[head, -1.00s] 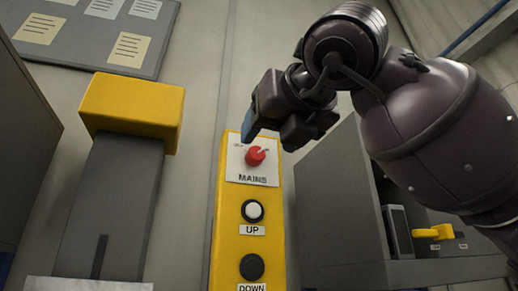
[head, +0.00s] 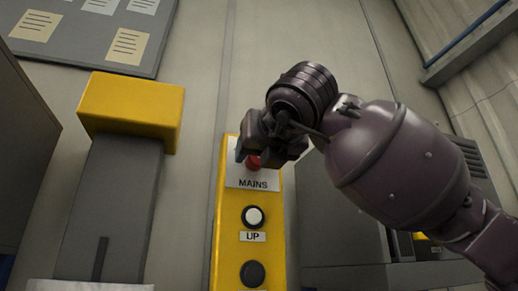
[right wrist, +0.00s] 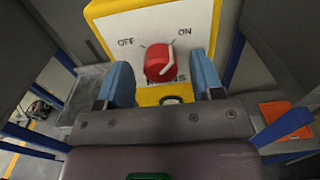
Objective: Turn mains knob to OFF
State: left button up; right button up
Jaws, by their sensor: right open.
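The red mains knob (right wrist: 159,63) sits on a white plate (right wrist: 197,26) marked OFF at left and ON at right. Its white line runs up and right, toward ON. In the head view only the knob's lower part (head: 254,163) shows, above the MAINS label; my right gripper hides the rest. My right gripper (head: 262,150) is open in front of the plate. In the right wrist view its blue fingertips (right wrist: 162,76) stand left and right of the knob, with a gap on each side. My left gripper is not in view.
The yellow control box (head: 232,240) also carries a white UP button (head: 254,216) and a dark button (head: 252,273) below the knob. A grey post with a yellow top (head: 132,108) stands to the left. A grey cabinet (head: 325,235) stands to the right.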

jog(key=shift+w+a, duration=0.1)
jog(key=shift+w, duration=0.2)
jog(key=shift+c, duration=0.4)
jog(key=c, duration=0.9)
jog(key=shift+o, duration=0.3)
